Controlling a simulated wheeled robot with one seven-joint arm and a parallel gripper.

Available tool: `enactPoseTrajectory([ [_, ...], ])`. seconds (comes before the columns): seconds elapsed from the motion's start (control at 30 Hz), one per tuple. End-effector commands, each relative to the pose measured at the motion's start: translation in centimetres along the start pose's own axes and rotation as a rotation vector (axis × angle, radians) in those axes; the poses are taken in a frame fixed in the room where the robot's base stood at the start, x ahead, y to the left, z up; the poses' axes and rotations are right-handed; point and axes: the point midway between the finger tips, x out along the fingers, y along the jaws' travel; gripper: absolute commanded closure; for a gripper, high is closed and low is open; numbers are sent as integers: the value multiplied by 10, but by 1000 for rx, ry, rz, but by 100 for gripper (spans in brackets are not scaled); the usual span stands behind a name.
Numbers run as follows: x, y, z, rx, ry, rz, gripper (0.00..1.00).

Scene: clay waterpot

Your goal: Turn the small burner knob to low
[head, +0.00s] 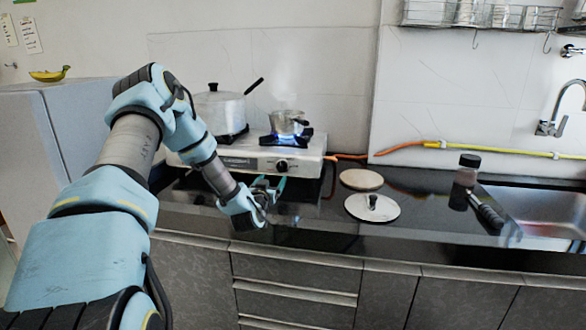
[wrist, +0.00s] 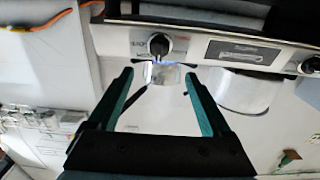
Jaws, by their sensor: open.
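The small burner knob (head: 283,165) is a dark round knob on the right of the stove's front panel. In the wrist view, which looks upside down, the knob (wrist: 159,45) shows at top centre. A blue flame (head: 290,137) burns under the small pot (head: 287,123). My gripper (head: 268,186) is in front of the stove, below and left of the knob in the head view. Its teal fingers are open and empty in the wrist view (wrist: 158,76). The knob lies beyond the fingertips, between their lines, and appears apart from them. Its exact pointer angle is unclear.
A large lidded pot (head: 220,112) stands on the left burner of the stove (head: 240,160). An orange hose (head: 400,145) runs right from the stove.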

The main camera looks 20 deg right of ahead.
Motion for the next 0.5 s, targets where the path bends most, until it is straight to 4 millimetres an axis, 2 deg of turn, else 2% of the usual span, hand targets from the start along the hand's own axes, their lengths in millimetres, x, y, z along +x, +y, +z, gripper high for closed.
enactPoseTrajectory([
  [0.17, 14, 0, -3, -3, 14, -5, 17],
  [0.5, 74, 0, -4, -4, 12, -5, 17],
])
